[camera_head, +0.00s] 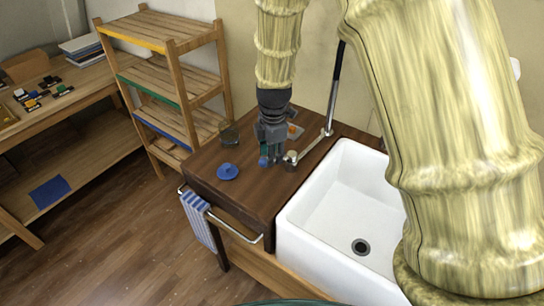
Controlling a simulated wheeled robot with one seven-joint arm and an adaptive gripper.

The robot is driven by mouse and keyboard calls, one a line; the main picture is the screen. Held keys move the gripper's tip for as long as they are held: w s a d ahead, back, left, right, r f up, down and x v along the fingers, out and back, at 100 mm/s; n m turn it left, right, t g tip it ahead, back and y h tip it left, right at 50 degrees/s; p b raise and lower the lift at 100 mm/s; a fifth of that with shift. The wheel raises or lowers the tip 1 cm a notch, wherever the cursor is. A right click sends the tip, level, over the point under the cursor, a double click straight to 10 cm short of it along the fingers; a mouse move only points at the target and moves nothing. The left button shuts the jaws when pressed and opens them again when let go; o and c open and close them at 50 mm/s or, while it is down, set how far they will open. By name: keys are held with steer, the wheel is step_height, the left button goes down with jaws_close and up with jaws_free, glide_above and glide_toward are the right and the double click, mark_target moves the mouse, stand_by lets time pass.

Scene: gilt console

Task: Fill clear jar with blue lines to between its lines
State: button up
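A small clear vessel (229,134) stands toward the back left of the dark wooden counter; it looks like a glass jar, but I cannot make out lines or a fill level on it. My gripper (268,158) points down over the middle of the counter, to the right of the vessel and apart from it. Something blue-teal shows at the fingertips, low by the counter; I cannot tell whether it is held or stands behind them. A round blue lid-like disc (228,172) with a knob lies near the front left of the counter.
A white sink (340,205) adjoins the counter on the right. A metal tap fitting (291,158) stands close right of my gripper. A small orange item (292,129) lies behind it. A striped towel (199,218) hangs in front. A wooden shelf (170,85) stands behind left.

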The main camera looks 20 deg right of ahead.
steer(key=w+f, duration=0.3)
steer(key=f, duration=0.1)
steer(key=shift+w+d+f+p, duration=0.1)
steer(key=shift+w+f+p, duration=0.05)
steer(key=shift+w+p, duration=0.2)
steer(key=shift+s, duration=0.3)
steer(key=shift+s+r, duration=0.2)
steer(key=shift+s, duration=0.35)
steer(key=shift+s+r, duration=0.15)
steer(key=shift+s, duration=0.35)
steer(key=shift+w+f, duration=0.55)
steer(key=shift+w, duration=0.2)
steer(key=shift+c, duration=0.4)
steer(key=shift+w, duration=0.15)
steer(key=c, duration=0.3)
steer(key=shift+s+r, duration=0.1)
steer(key=shift+s, duration=0.1)
steer(key=c, duration=0.4)
steer(key=shift+s+r, duration=0.1)
steer(key=shift+r, duration=0.05)
